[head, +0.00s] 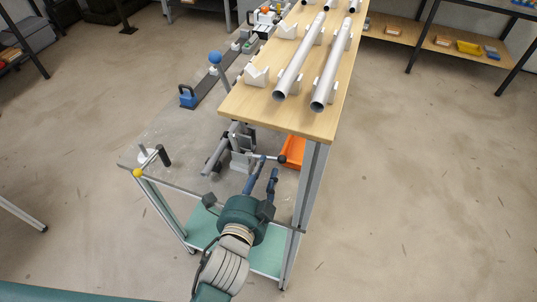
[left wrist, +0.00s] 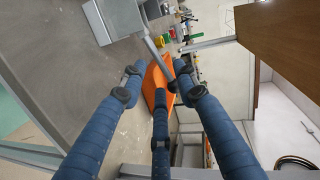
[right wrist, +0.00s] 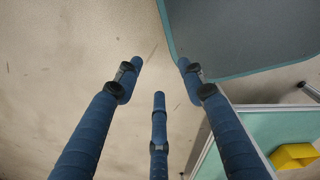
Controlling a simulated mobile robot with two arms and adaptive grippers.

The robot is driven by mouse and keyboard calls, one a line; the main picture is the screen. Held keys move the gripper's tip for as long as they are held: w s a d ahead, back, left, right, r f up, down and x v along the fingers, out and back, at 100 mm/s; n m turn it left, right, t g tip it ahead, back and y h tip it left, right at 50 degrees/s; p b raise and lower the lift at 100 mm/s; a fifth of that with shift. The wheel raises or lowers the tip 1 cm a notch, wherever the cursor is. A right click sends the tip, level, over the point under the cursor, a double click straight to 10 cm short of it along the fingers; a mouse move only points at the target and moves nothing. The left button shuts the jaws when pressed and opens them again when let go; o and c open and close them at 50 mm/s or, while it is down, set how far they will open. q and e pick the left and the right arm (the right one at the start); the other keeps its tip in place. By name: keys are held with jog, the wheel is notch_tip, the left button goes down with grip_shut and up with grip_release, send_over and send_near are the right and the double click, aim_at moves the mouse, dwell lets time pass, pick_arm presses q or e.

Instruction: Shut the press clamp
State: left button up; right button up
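A grey clamp (head: 242,148), which I take to be the press clamp, stands on the lower grey bench top beside the wooden shelf. A thin lever with a black ball knob (head: 282,159) sticks out from it to the right. A grey tube (head: 215,152) lies at its left. My left gripper (head: 267,166) is open, its blue fingers just in front of the lever. In the left wrist view a grey bar (left wrist: 155,52) reaches the open fingertips; I cannot tell whether they touch it. My right gripper (right wrist: 160,78) is open and empty over the floor.
An orange bin (head: 293,151) stands right behind the lever. The wooden shelf (head: 290,118) with metal tubes (head: 300,55) overhangs close by. A lever with a blue ball (head: 215,57) and a black-gripped handle (head: 163,155) stand at the left. The floor at right is clear.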

aim_at(268, 157)
pick_arm(q)
jog(key=x, duration=0.3)
jog(key=shift+w, duration=0.25)
jog(key=shift+p+x, duration=0.3)
jog(key=shift+x, duration=0.65)
jog(key=shift+w+f, duration=0.1)
jog(key=shift+w, duration=0.05)
jog(key=c, duration=0.7)
jog(key=shift+d, duration=0.1)
grip_shut()
pick_arm(e)
jog(key=shift+w+r, duration=0.5)
jog(key=shift+w, duration=0.1)
